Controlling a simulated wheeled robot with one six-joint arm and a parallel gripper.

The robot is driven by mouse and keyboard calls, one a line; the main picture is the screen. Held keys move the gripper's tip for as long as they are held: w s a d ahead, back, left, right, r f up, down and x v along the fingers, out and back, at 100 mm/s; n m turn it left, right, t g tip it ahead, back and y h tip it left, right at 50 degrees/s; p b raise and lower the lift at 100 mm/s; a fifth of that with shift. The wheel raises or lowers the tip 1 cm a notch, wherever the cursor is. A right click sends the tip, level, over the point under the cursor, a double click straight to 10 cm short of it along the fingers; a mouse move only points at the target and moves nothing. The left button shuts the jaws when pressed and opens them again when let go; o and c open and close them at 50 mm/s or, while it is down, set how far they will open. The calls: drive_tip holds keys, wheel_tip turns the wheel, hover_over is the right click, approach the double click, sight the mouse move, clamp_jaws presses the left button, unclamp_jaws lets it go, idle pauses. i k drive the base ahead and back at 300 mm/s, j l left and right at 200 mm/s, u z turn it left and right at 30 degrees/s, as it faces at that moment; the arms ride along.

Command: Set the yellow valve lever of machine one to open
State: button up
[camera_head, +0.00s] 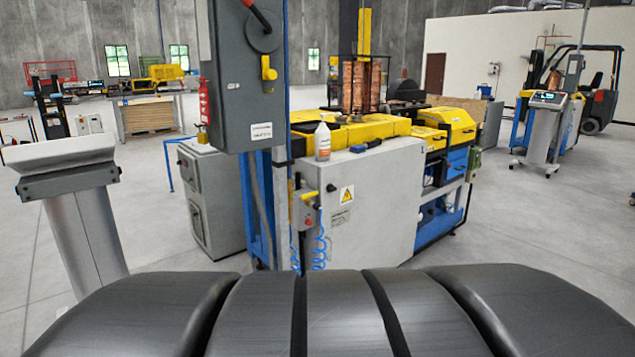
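A blue, yellow and white machine (365,190) stands in the middle of the view, and I cannot tell whether it is machine one. A grey electrical cabinet (235,95) on a blue post stands at its near left. A small yellow handle-like part (268,68) hangs on the cabinet's side, below a red lever (257,16) on a dark round disc. Another small yellow part (308,197) sits above a control box on the machine's front corner. I cannot tell which yellow part is the valve lever, or its setting. My gripper is not in view.
A grey pedestal (85,235) stands close at the left. A white bottle (322,142) stands on the machine's front. Blue coiled hoses (320,248) hang by its corner. A console (545,125) and a forklift (592,95) stand at the far right.

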sight(315, 193)
drive_tip(key=i+j+z, duration=0.1)
drive_tip(key=i+z, duration=0.3)
drive_tip(key=i, duration=0.5)
